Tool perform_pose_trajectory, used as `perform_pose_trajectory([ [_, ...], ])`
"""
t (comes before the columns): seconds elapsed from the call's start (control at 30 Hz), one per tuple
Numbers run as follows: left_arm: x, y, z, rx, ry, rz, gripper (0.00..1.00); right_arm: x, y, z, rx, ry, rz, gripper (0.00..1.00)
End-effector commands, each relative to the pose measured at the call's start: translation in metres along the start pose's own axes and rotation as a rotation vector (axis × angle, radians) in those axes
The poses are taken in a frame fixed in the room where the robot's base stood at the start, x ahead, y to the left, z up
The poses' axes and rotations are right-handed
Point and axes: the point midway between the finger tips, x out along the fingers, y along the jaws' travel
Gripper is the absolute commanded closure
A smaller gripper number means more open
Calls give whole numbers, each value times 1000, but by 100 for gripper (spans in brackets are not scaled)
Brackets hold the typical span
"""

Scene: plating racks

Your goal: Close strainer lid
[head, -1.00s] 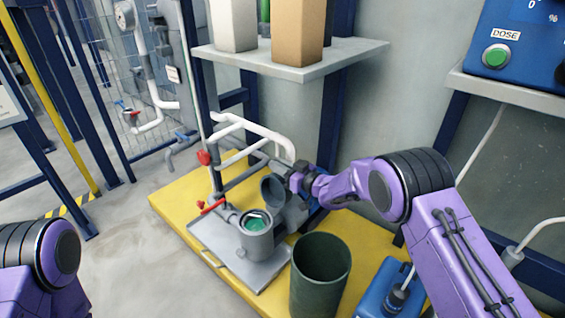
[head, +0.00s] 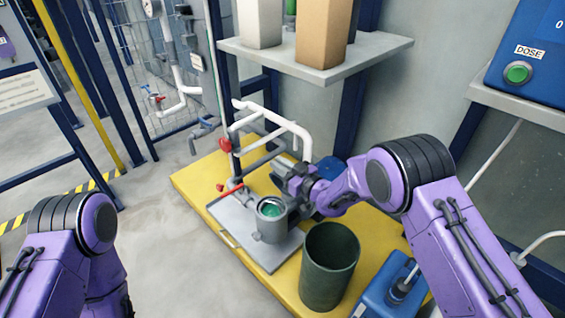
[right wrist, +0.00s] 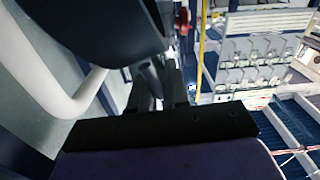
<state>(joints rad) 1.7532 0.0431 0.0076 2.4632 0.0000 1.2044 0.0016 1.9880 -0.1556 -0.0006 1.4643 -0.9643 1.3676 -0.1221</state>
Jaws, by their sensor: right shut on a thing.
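The grey strainer (head: 270,226) stands on a grey tray (head: 236,217), its round mouth open and something green showing inside. My right gripper (head: 286,178) is just behind and above the strainer, shut on its lid. The lid is mostly hidden by the gripper in the head view. In the right wrist view a large dark rounded shape, apparently the lid (right wrist: 90,25), fills the upper left, close to the fingers (right wrist: 155,90). My left arm shows at the lower left of the head view, but its gripper is out of view.
A dark green bin (head: 328,268) stands just right of the strainer on the yellow platform (head: 200,178), with a blue container (head: 385,290) beside it. White and grey pipes (head: 275,125) with red handles rise behind the strainer. A shelf (head: 320,62) hangs above.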

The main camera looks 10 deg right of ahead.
Motion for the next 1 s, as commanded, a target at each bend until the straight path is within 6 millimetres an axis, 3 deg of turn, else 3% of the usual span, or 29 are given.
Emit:
perform_pose_trajectory([
  [0.3,0,0,0,1,0,0,67,-1,-2,4,5,-6,-2,100],
  [0.33,0,0,0,1,0,0,67,-1,-2,4,5,-6,-2,75],
  [0.37,0,0,0,1,0,0,67,-1,-2,3,5,-6,-2,65],
  [0.67,-1,0,0,1,0,0,67,0,-1,0,2,-3,-1,64],
  [0.77,-6,0,-3,1,0,0,67,0,0,-13,2,-2,-1,64],
  [0.87,-17,-1,-8,2,2,0,67,-1,2,-38,1,-3,-1,64],
  [1.0,-33,-3,-16,3,5,0,67,-21,-17,-72,4,-5,-2,64],
])
